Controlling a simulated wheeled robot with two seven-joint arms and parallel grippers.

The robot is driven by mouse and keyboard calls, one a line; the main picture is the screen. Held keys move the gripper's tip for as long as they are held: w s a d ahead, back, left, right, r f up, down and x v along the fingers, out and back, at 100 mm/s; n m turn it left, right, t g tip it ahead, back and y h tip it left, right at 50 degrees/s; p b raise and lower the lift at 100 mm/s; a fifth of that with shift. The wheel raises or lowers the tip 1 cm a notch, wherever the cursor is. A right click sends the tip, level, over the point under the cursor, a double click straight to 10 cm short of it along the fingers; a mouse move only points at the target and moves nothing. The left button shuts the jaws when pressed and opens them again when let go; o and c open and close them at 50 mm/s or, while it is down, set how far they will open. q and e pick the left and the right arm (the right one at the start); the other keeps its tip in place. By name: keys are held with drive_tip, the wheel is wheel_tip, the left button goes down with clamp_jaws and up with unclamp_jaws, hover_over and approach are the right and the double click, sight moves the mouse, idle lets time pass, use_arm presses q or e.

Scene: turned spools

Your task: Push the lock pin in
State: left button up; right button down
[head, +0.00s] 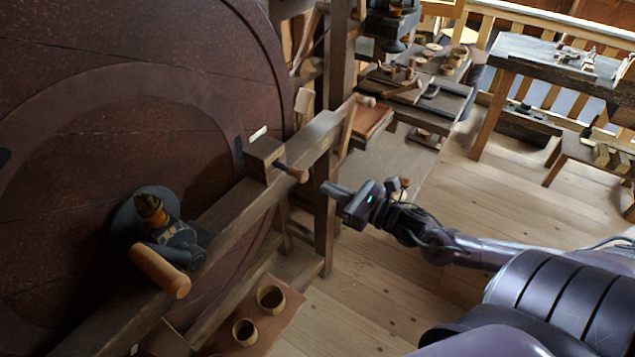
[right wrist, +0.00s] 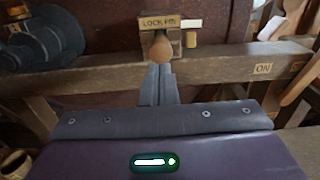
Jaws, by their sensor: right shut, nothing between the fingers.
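The lock pin (head: 292,172) has a round wooden knob and sticks out of a wooden block (head: 263,153) on the beam in front of the big dark wheel. In the right wrist view the knob (right wrist: 161,48) shows under a "LOCK PIN" label (right wrist: 160,22). My right gripper (head: 326,187) is shut and empty. Its fingertips (right wrist: 160,70) point at the knob and line up just below it in the wrist view. In the head view a small gap lies between the fingertips and the knob. My left gripper is not in view.
A wooden crank handle (head: 160,270) stands out on the near left. The beam (head: 235,205) runs across before the wheel (head: 110,110). An "ON" label (right wrist: 263,68) is on the beam. Two wooden cups sit on a low board (head: 275,325).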

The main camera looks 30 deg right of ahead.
sight(306, 177)
drive_tip(key=x, duration=0.3)
drive_tip(key=shift+w+r+p, duration=0.1)
drive_tip(key=shift+w+p, duration=0.05)
drive_tip(key=shift+p, duration=0.25)
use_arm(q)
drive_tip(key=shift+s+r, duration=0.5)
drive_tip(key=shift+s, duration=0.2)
use_arm(e)
drive_tip(key=shift+w+a, duration=0.3)
drive_tip(key=shift+w, duration=0.2)
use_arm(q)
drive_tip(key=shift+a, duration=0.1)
